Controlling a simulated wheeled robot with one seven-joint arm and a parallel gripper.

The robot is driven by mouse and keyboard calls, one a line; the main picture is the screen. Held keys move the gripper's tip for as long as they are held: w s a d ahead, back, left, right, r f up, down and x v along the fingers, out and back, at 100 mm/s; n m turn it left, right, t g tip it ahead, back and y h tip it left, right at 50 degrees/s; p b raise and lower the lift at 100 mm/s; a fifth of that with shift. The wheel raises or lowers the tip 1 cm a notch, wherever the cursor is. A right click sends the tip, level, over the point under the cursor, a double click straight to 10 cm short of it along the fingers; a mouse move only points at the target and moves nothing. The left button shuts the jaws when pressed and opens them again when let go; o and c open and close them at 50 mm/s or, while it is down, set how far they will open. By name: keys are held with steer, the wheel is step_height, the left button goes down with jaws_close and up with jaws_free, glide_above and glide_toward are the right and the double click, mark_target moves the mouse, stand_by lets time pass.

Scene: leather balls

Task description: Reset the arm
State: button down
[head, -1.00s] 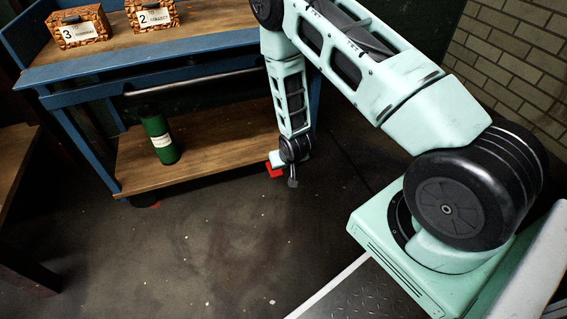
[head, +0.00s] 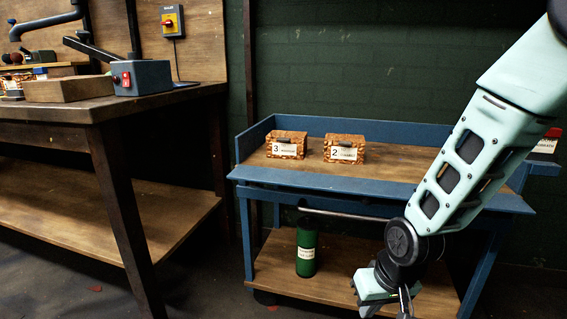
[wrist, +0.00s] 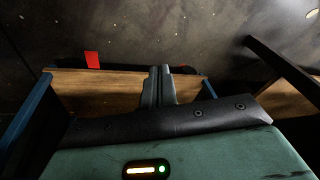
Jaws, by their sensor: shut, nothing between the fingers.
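My gripper (wrist: 158,86) shows in the wrist view with its two fingers together and nothing between them. It points down toward the dark floor. In the head view my mint-green arm comes in from the upper right and bends down in front of the blue cart. The gripper end is low in that view, near the cart's lower shelf (head: 330,262), and its fingertips are cut off by the bottom edge.
The blue cart (head: 300,180) carries two patterned boxes, labelled 3 (head: 287,146) and 2 (head: 344,149). A green cylinder (head: 307,250) stands on its lower shelf. A wooden workbench (head: 60,108) with a grey switch box (head: 141,78) stands at left. Dark floor lies between.

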steer(key=s+a+r+n+g+h+p, duration=0.1)
steer(key=s+a+r+n, duration=0.15)
steer(key=s+r, duration=0.6)
steer(key=s+a+r+n+g, duration=0.1)
steer(key=s+r+n, duration=0.3)
steer(key=s, duration=0.7)
step_height(320, 180, up, 40)
steer(key=p, duration=3.8)
steer(key=shift+d+f+m, duration=0.25)
steer(key=shift+d+m, duration=0.05)
steer(key=shift+m, duration=0.05)
